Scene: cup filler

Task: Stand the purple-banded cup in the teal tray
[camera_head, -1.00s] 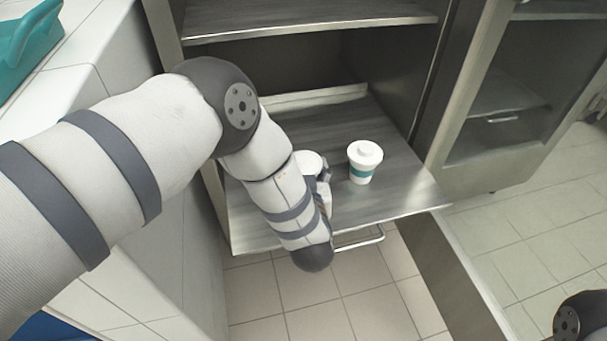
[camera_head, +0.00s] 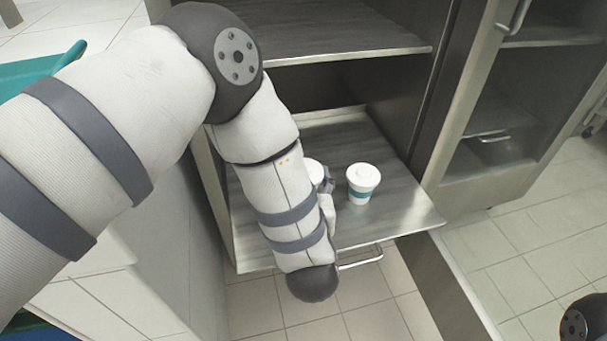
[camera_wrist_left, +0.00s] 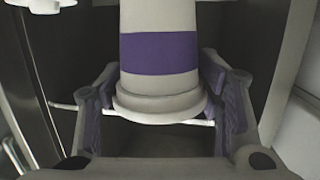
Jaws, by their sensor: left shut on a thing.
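The purple-banded cup (camera_wrist_left: 160,55) is white with a wide purple band and sits between the fingers of my left gripper (camera_wrist_left: 160,103) in the left wrist view. The gripper is shut on it. In the head view only part of its white top (camera_head: 314,170) shows beside my left forearm, over the pulled-out shelf; I cannot tell whether it touches the shelf. My left gripper (camera_head: 328,192) is mostly hidden there. The teal tray (camera_head: 35,74) is at the far left on the white counter, partly covered by my left arm. My right gripper is out of view.
A white cup with a teal band (camera_head: 361,184) stands upright close to the right of the held cup. Both are at the pulled-out metal shelf (camera_head: 405,212), with another shelf (camera_head: 345,45) above. The cabinet walls stand close by. The counter (camera_head: 85,22) is at upper left.

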